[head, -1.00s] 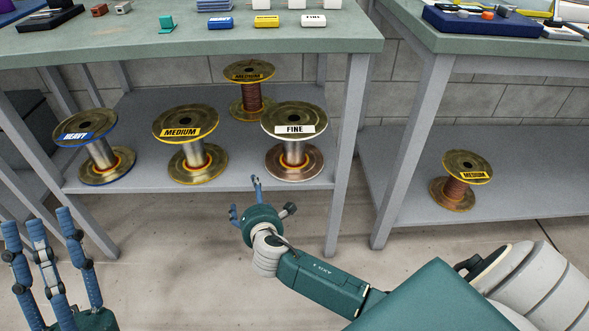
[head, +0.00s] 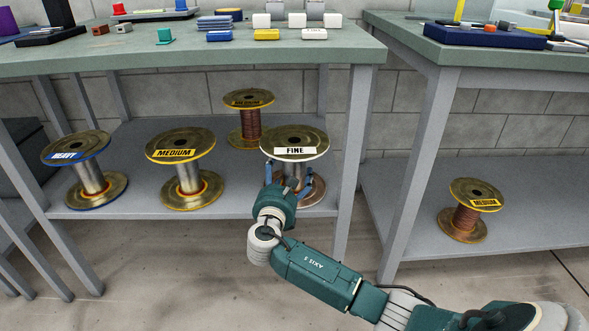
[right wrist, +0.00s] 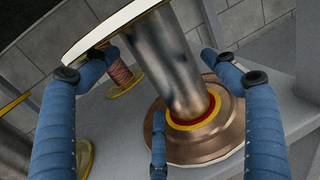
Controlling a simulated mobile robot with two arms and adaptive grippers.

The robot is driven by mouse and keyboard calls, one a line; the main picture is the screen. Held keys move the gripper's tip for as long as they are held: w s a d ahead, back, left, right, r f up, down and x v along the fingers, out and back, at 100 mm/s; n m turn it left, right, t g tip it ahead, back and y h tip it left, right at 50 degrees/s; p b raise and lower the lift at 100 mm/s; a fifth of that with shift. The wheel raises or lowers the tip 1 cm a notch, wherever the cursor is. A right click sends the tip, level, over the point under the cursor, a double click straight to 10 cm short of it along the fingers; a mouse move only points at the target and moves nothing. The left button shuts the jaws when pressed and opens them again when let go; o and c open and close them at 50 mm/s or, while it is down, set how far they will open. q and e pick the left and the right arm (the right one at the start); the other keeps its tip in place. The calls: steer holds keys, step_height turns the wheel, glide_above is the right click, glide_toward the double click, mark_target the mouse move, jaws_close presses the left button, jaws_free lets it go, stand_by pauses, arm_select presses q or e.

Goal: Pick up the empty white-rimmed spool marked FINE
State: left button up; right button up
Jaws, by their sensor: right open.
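The FINE spool (head: 294,143) stands upright near the right front of the lower shelf. It has a white rim and a bare silver core, with no wire wound on it. My right gripper (head: 287,184) is in front of its core, just below the top flange, with fingers open. In the right wrist view the spool's bare core (right wrist: 172,62) rises between the spread blue fingers (right wrist: 150,85); I cannot tell whether any finger touches it. The copper-coloured lower flange shows below. My left gripper is out of the head view.
On the same shelf stand an empty MEDIUM spool (head: 180,145), an empty blue-rimmed HEAVY spool (head: 76,147) and a wound MEDIUM spool (head: 250,99) behind. Another wound MEDIUM spool (head: 476,195) is on the right shelf. A grey table leg (head: 350,150) rises close right of the FINE spool.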

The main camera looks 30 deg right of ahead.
steer(key=b+x, duration=0.1)
steer(key=x, duration=0.3)
steer(key=shift+w+d+b, duration=0.25)
steer(key=shift+b, duration=0.1)
steer(key=shift+c, duration=0.3)
steer(key=c, duration=1.7)
steer(key=shift+r, duration=0.15)
